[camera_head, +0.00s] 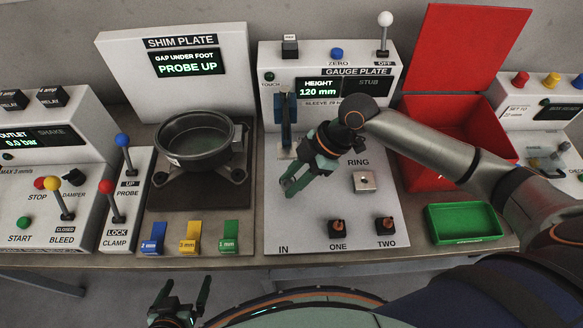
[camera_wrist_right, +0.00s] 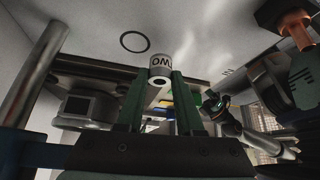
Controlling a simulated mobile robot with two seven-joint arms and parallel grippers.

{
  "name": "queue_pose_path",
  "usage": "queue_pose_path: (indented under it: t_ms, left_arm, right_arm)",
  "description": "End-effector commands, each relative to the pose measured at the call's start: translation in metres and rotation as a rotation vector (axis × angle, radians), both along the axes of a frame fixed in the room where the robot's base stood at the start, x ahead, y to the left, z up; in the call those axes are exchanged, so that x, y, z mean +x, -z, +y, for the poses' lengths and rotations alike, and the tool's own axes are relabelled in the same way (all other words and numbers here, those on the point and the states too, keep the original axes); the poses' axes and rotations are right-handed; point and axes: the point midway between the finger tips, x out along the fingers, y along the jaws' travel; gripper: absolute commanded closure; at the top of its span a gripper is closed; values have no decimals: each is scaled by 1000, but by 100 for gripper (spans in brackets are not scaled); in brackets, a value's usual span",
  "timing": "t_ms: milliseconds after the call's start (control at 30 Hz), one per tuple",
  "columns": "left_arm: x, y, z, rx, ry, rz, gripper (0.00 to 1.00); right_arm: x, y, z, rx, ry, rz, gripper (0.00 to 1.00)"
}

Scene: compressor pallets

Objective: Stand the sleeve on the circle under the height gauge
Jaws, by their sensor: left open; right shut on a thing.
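My right gripper (camera_head: 297,184) is over the left part of the gauge plate (camera_head: 290,225), in front of the blue height gauge (camera_head: 285,120). In the right wrist view its green fingers (camera_wrist_right: 160,92) are shut on a pale sleeve (camera_wrist_right: 160,64) with dark, upside-down lettering. I cannot make out the sleeve in the head view. A dark circle outline (camera_wrist_right: 135,41) shows on the pale surface beyond the sleeve, apart from it in the picture. The gap between sleeve and plate cannot be told. My left gripper (camera_head: 182,292) is open and empty at the bottom, in front of the table.
The gauge display (camera_head: 319,87) reads HEIGHT 120 mm. A silver block (camera_head: 364,181) is by RING, with copper-and-dark pieces at ONE (camera_head: 337,228) and TWO (camera_head: 385,226). A red box (camera_head: 421,151) and green tray (camera_head: 431,225) are right. A round pot (camera_head: 195,150) stands left.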

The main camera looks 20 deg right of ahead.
Motion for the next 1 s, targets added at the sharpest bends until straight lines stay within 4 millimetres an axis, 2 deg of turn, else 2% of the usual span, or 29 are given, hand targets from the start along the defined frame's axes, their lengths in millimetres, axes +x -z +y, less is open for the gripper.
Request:
queue_pose_path:
  t_ms: [233,367,767,800,1000]
  left_arm:
    - [0,-2,0,0,0,0,0]
    - [0,-4,0,0,0,0,0]
    - [0,-1,0,0,0,-1,0]
    - [0,-2,0,0,0,-1,0]
    - [1,-2,0,0,0,-1,0]
  right_arm:
    - [36,-1,-10,1,3,-2,100]
    - [33,13,-10,0,1,1,100]
    - [33,19,-9,1,1,-1,100]
    - [33,19,-9,0,0,-1,61]
    - [33,18,-10,0,1,-1,39]
